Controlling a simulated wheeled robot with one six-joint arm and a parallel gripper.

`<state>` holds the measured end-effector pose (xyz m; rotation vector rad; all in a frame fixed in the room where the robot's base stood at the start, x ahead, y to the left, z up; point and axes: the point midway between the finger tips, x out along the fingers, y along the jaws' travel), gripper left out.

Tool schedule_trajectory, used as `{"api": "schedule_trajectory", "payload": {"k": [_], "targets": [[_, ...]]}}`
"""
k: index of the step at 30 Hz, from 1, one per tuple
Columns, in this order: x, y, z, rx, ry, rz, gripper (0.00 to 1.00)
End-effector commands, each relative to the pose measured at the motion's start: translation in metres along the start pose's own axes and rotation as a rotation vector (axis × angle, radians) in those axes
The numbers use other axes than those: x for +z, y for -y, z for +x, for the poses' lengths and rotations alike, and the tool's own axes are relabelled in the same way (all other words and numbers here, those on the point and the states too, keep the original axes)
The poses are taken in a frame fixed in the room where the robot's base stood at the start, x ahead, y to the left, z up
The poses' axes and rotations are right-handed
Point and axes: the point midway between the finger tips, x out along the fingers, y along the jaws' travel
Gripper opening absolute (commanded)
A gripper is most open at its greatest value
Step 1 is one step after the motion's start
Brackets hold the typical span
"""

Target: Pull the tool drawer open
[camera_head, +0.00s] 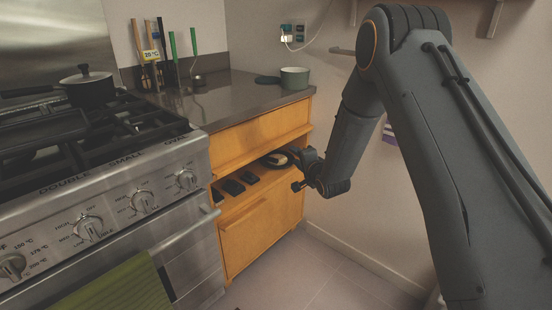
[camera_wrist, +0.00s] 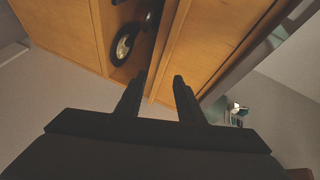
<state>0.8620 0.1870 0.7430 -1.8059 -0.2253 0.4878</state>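The maple cabinet has a wide upper drawer front (camera_head: 260,137), which looks flush with the cabinet. I cannot tell any tool label on it. In the wrist view this front (camera_wrist: 215,40) fills the upper right. My gripper (camera_head: 297,170) is at the cabinet's right end, by the open gap below the drawer front.
Dark items (camera_head: 233,187) and a round dish (camera_head: 275,160) lie in the gap, above a lower wooden panel (camera_head: 260,230). The stove (camera_head: 100,200) stands left. The floor (camera_head: 310,270) in front is clear.

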Motion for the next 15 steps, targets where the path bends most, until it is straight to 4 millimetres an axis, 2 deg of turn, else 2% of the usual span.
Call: {"api": "schedule_trajectory", "payload": {"k": [1, 2, 6, 11, 15], "targets": [[0.011, -0.009, 0.013, -0.051, 0.016, 0.048, 0.34], [0.015, -0.009, 0.018, -0.082, 0.024, 0.077, 0.34], [0.03, -0.011, 0.03, -0.184, 0.059, 0.178, 0.34], [0.036, -0.008, 0.038, -0.225, 0.075, 0.217, 0.34], [0.037, -0.003, 0.054, -0.227, 0.076, 0.218, 0.34]]}}
